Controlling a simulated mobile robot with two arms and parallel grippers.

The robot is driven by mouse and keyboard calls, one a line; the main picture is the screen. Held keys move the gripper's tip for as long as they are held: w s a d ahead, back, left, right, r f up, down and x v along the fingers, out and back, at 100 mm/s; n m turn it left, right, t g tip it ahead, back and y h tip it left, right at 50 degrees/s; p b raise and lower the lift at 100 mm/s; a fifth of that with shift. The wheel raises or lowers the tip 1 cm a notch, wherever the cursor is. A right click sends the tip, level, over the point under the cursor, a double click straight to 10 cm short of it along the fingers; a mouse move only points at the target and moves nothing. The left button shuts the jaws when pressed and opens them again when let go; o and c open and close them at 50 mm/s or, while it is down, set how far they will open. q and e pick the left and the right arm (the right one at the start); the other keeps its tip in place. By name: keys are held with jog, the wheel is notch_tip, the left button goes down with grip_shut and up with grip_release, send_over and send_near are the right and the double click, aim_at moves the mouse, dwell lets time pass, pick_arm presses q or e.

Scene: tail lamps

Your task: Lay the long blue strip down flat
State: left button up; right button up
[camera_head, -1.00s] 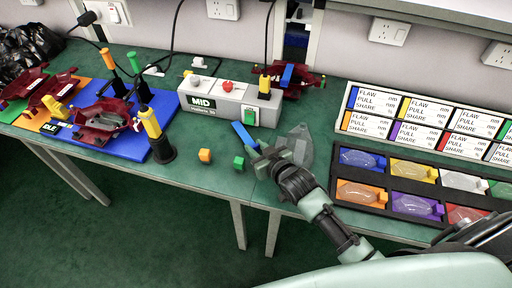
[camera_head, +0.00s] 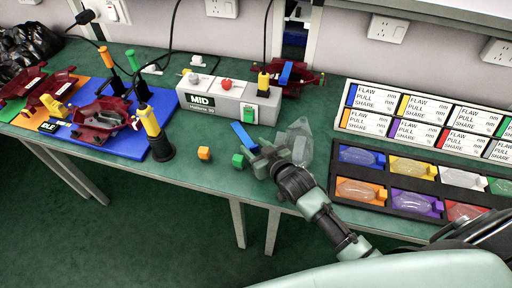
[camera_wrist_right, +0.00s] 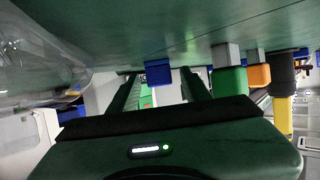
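The long blue strip (camera_head: 242,135) lies on the green table in front of the grey MID box, and it looks flat. My right gripper (camera_head: 259,154) is low over the table at the strip's near end. In the right wrist view its two fingers stand apart with nothing clamped between them. The strip's blue end (camera_wrist_right: 158,72) shows just beyond the fingertips, against the table surface. My left gripper is not in view.
A clear lens (camera_head: 301,141) stands close right of my right gripper. A green block (camera_head: 238,161) and an orange block (camera_head: 204,153) sit to the left. The MID box (camera_head: 227,101) is behind. A black tray (camera_head: 385,205) of coloured lamps lies to the right.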

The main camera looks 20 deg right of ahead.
jog(key=shift+s+f, duration=0.1)
jog(key=shift+r+p, duration=0.3)
jog(key=shift+r, duration=0.15)
jog(key=v, duration=1.2)
jog(key=shift+r, duration=0.15)
